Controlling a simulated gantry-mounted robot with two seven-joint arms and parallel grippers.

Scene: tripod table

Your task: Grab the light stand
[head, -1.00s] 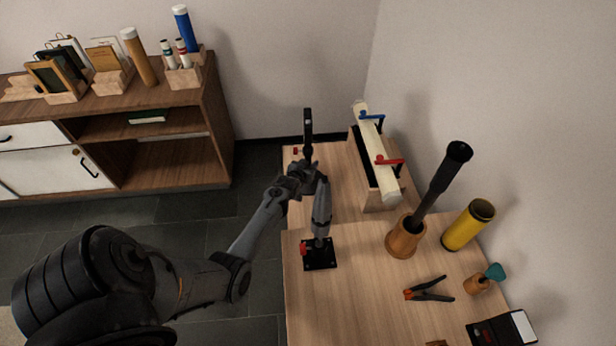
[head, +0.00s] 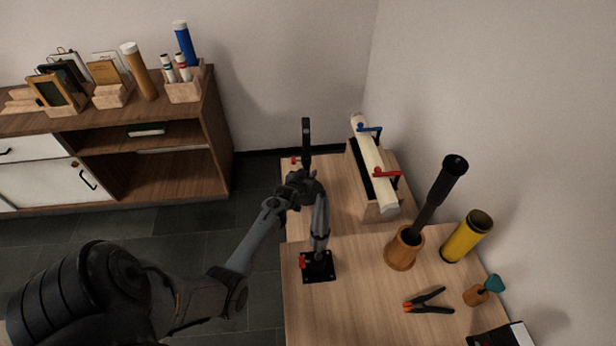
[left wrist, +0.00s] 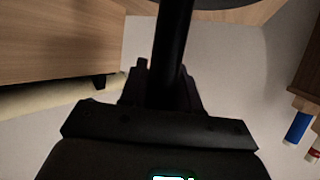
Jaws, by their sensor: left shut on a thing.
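In the head view a slim black upright post (head: 306,140), apparently the light stand, rises at the far left part of the table. My left gripper (head: 303,188) is at its lower part. In the left wrist view a dark round pole (left wrist: 172,50) runs between the fingers of my left gripper (left wrist: 160,90), which is shut on it. A wide dark round part (left wrist: 225,6) shows at the pole's top end in that view. The stand's foot is hidden behind my gripper in the head view. My right gripper is not in view.
A grey upright piece stands on a black square plate (head: 318,266) close in front of my gripper. A white roll (head: 376,165) on a wooden holder lies to the right. A wooden cup (head: 404,248), yellow tube (head: 466,237) and spring clamp (head: 427,301) stand or lie nearer.

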